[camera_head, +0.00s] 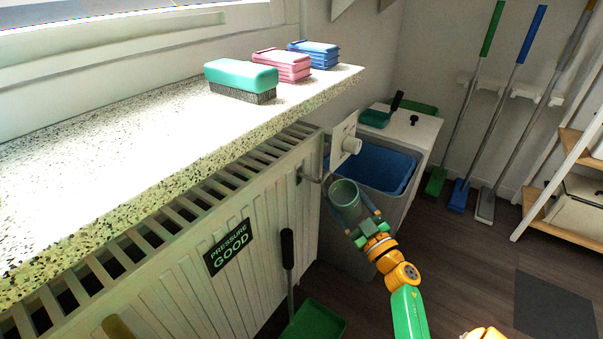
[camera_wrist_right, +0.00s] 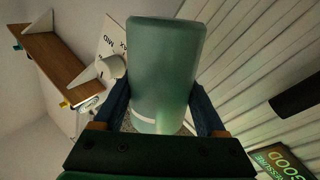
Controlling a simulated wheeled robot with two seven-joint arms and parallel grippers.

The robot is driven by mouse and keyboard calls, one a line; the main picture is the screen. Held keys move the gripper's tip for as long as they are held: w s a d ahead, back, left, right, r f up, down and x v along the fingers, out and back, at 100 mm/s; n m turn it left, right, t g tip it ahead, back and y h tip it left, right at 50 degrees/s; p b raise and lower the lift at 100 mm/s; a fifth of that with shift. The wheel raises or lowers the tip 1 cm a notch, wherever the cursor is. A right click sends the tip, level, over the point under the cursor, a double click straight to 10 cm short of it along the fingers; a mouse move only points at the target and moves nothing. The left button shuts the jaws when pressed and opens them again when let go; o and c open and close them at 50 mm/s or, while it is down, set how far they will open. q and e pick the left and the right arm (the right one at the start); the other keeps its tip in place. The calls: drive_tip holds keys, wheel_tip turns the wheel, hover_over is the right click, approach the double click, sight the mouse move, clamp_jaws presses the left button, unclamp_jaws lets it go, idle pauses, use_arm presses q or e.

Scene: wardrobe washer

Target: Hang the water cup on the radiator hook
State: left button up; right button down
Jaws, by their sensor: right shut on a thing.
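The water cup (camera_head: 344,193) is a translucent green cup, held between the fingers of my right gripper (camera_head: 357,217) beside the radiator's right end. In the right wrist view the cup (camera_wrist_right: 165,65) stands between the two dark fingers of the gripper (camera_wrist_right: 160,112). The radiator hook (camera_head: 312,179) is a thin metal piece sticking out from the radiator (camera_head: 200,260) near its right end, just left of the cup. I cannot tell whether the cup touches the hook. My left gripper is not in view.
A valve knob (camera_head: 351,145) and a blue-lined bin (camera_head: 375,165) are close behind the cup. A green dustpan (camera_head: 315,321) stands below.

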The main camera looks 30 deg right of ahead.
sight(335, 197)
drive_tip(key=shift+w, duration=0.1)
drive_tip(key=shift+r, duration=0.15)
idle(0.3)
drive_tip(key=shift+p, duration=0.4)
idle(0.6)
drive_tip(key=shift+w+a, duration=0.25)
drive_tip(key=shift+w, duration=0.35)
drive_tip(key=shift+w+a, duration=0.3)
drive_tip(key=shift+w, duration=0.45)
drive_tip(key=shift+f+b, duration=0.2)
drive_tip(key=shift+b, duration=0.1)
